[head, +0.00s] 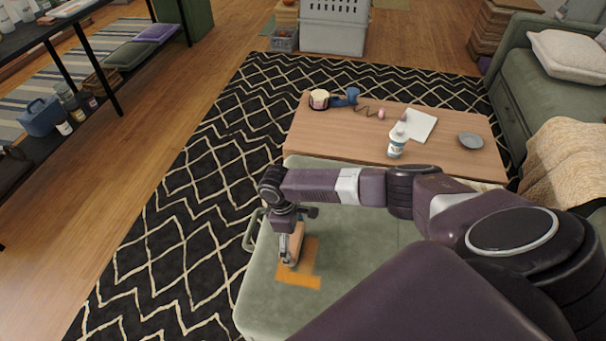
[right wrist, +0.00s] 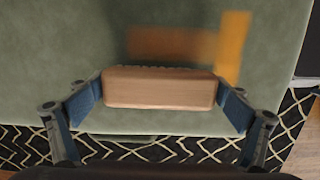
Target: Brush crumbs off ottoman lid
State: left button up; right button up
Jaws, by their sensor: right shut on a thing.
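The green ottoman lid (head: 365,235) lies in front of me in the head view and fills most of the right wrist view (right wrist: 55,60). My right gripper (head: 290,250) is over its left part, pointing down. It is shut on a wooden brush (right wrist: 160,88), gripped at both ends between the blue finger pads. The brush also shows in the head view (head: 297,240), low over or on the lid; contact is unclear. An orange-brown patch (head: 300,280) lies on the lid beside the brush; single crumbs cannot be made out. My left gripper is not in view.
A wooden coffee table (head: 350,140) stands just beyond the ottoman, with a white bottle (head: 397,140), a grey dish (head: 470,140) and several small things. A green sofa (head: 540,95) is at right. A metal handle (head: 252,230) sticks out from the ottoman's left side. Patterned rug (head: 180,220) lies left.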

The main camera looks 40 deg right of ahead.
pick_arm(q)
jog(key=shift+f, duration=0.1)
pick_arm(e)
jog(key=shift+w+a+f, duration=0.1)
jog(key=shift+a, duration=0.15)
